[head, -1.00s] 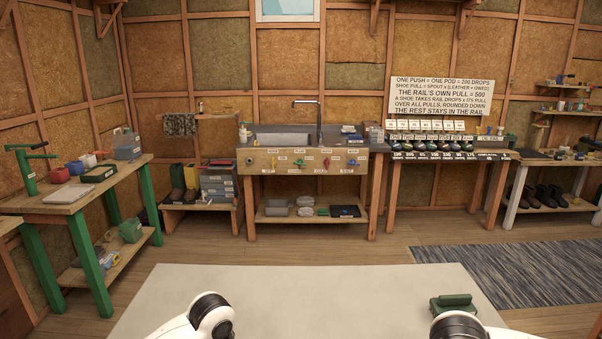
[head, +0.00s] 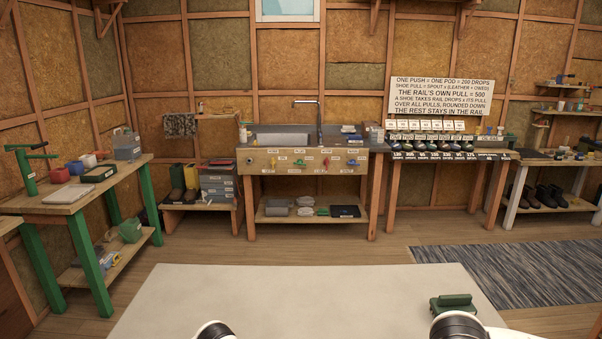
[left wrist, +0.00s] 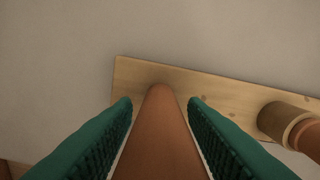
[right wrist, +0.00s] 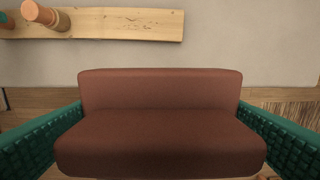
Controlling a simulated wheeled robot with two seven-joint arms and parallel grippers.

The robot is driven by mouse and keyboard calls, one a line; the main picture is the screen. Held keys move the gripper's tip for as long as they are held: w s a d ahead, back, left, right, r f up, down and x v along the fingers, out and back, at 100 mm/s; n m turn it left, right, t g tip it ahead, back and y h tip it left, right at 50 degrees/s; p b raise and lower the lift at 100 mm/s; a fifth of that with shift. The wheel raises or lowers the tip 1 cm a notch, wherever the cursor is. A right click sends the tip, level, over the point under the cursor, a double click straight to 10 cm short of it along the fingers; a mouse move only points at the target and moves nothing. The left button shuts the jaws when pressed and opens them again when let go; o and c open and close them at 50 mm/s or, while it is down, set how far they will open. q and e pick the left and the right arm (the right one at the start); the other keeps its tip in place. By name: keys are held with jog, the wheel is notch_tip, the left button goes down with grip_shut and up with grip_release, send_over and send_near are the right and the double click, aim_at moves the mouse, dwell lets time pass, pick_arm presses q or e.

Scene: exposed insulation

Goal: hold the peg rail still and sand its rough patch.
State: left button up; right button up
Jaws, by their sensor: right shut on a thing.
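The peg rail (left wrist: 215,92) is a pale wooden board lying on the light worktop, with brown pegs standing on it. In the left wrist view one brown peg (left wrist: 160,125) rises between the fingers of my left gripper (left wrist: 160,103). Narrow gaps show on both sides, so that gripper is open around the peg. Another peg (left wrist: 285,125) with a tan collar stands to the right. My right gripper (right wrist: 160,125) is shut on a reddish-brown sanding block (right wrist: 160,135). The rail's end (right wrist: 130,24) shows beyond the block, apart from it. I cannot make out the rough patch.
In the head view the worktop (head: 300,295) in front of me is mostly clear. A green object (head: 453,304) sits near its right edge. A bench (head: 60,203) stands at the left and a sink unit (head: 300,160) at the back, both beyond the worktop.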

pick_arm(q)
grip_shut()
jog(key=shift+s+d+f, duration=0.25)
jog(key=shift+f, duration=0.1)
dwell(1.4)
